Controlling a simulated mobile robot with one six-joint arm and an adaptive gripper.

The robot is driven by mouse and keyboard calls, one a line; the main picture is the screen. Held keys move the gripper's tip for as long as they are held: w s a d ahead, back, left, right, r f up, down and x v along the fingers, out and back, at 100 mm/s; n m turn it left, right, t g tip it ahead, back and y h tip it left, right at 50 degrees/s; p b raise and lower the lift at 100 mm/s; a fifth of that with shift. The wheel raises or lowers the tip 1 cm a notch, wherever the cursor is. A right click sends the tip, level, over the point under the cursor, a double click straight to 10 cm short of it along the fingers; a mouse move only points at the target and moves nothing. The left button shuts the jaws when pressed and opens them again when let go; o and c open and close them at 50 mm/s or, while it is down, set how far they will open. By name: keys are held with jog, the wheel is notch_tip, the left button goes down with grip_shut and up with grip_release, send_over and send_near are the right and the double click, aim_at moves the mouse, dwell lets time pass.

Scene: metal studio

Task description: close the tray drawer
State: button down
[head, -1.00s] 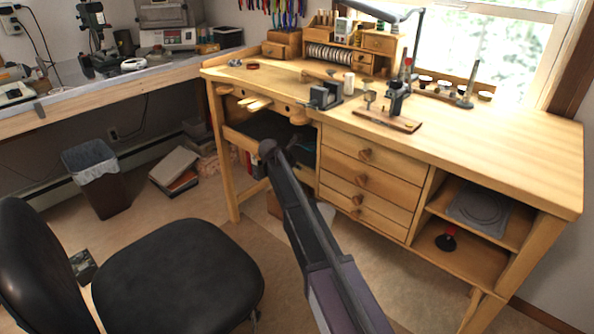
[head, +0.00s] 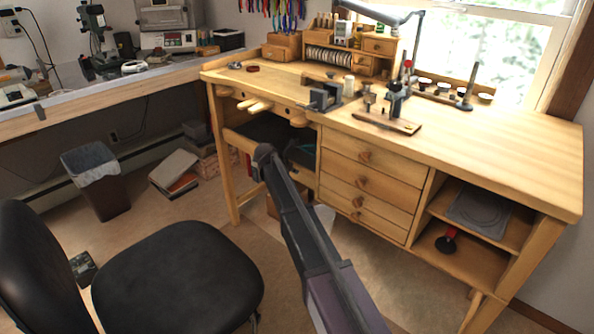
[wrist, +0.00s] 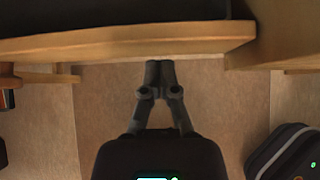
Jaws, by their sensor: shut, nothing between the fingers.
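The tray drawer (head: 240,141) is a wooden pull-out tray with a dark inside, under the left part of the workbench. My arm covers its middle in the head view. In the wrist view its wooden front (wrist: 115,42) crosses the top of the picture, with the dark inside beyond it. My gripper (wrist: 160,64) is shut and empty. Its fingertips are at the lower edge of the tray front, close to it or touching; I cannot tell which. In the head view the fingertips are hidden.
The workbench (head: 480,130) has a column of closed drawers (head: 367,180) and open shelves to the right of the tray. A black chair (head: 180,275) stands at the front left. A wastebasket (head: 97,180) stands further back.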

jog(key=s+f+p+v, duration=0.1)
jog(key=p+v, duration=0.6)
jog(key=v, duration=0.4)
jog(key=shift+a+r, duration=0.2)
jog(key=shift+a, duration=0.35)
jog(key=shift+s, duration=0.15)
jog(key=s+d+f+m+g+y, duration=0.2)
jog(key=s+d+m, duration=0.4)
jog(key=s+m, duration=0.4)
jog(key=s+d+f+m+g+y, duration=0.2)
jog(key=s+d+m, duration=0.55)
jog(key=s, duration=0.45)
jog(key=s+d+f+m+g+y, duration=0.1)
jog(key=s+d+m+g+y, duration=0.1)
jog(key=s+d+m, duration=0.6)
jog(key=s+a+r+p, duration=0.1)
jog(key=r+p, duration=0.9)
jog(key=s+a+r+m+p, duration=0.1)
jog(key=s+r+p, duration=0.1)
jog(key=r+p, duration=0.8)
jog(key=shift+s+r+p, duration=0.2)
jog(key=shift+r+p, duration=0.2)
jog(key=shift+p, duration=0.25)
jog(key=shift+m, duration=0.25)
